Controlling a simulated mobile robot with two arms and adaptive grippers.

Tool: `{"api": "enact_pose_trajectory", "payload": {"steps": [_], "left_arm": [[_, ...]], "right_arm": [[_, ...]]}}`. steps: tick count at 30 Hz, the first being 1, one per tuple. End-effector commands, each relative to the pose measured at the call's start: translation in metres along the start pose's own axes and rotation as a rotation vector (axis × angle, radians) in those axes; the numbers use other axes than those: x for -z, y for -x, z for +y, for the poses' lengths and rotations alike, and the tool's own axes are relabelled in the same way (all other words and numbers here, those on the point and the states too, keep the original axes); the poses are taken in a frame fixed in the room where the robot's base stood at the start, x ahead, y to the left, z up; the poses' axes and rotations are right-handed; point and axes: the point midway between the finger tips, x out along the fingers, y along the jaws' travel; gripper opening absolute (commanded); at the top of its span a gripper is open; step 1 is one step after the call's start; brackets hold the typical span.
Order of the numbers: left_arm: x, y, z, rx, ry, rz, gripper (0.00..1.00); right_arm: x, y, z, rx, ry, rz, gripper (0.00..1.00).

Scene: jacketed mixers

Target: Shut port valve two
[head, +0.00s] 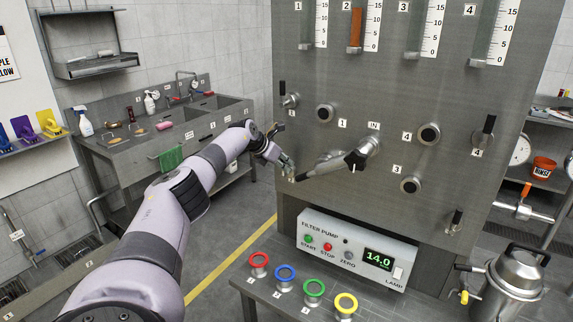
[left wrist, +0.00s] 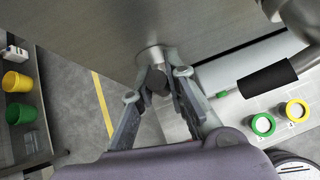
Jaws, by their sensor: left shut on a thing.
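My left gripper (head: 287,168) is at the lower left of the grey panel (head: 330,85) in the head view. In the left wrist view its two fingers (left wrist: 160,80) close around the dark handle of a small valve (left wrist: 157,82), whose metal stem (left wrist: 151,55) comes out of the panel. The gripper hides most of this valve in the head view, and I cannot read its number. Another valve with an upright black lever (head: 283,90) sits above it. A similar lever valve (head: 484,132) labelled 4 is at the right. My right gripper is not in view.
A large valve (head: 368,146) marked IN, with a black grip, projects right of my gripper. Round black knobs (head: 325,112) dot the panel. Below stands the filter pump box (head: 350,250), with coloured rings (head: 314,290) in front. The floor at left is partly open.

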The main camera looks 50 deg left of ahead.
Motion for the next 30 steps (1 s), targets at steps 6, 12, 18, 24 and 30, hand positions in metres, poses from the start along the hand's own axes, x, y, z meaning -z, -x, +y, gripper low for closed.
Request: {"api": "enact_pose_trajectory", "payload": {"steps": [6,12,18,24,30], "left_arm": [[0.0014,-0.0013,0.0002,-0.006,-0.013,0.007,0.00],[0.0017,-0.0013,0.0003,-0.005,-0.013,0.008,0.00],[0.0014,-0.0011,0.0003,-0.005,-0.012,0.006,0.24],[0.0006,-0.0007,0.0005,-0.005,-0.010,0.004,0.35],[0.0002,-0.0004,0.0007,-0.005,-0.009,0.003,0.35]], "right_arm": [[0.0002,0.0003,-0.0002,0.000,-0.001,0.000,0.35],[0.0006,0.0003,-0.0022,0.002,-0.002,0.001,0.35],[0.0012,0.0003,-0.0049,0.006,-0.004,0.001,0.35],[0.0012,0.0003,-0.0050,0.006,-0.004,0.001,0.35],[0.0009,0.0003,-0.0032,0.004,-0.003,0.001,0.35]]}}
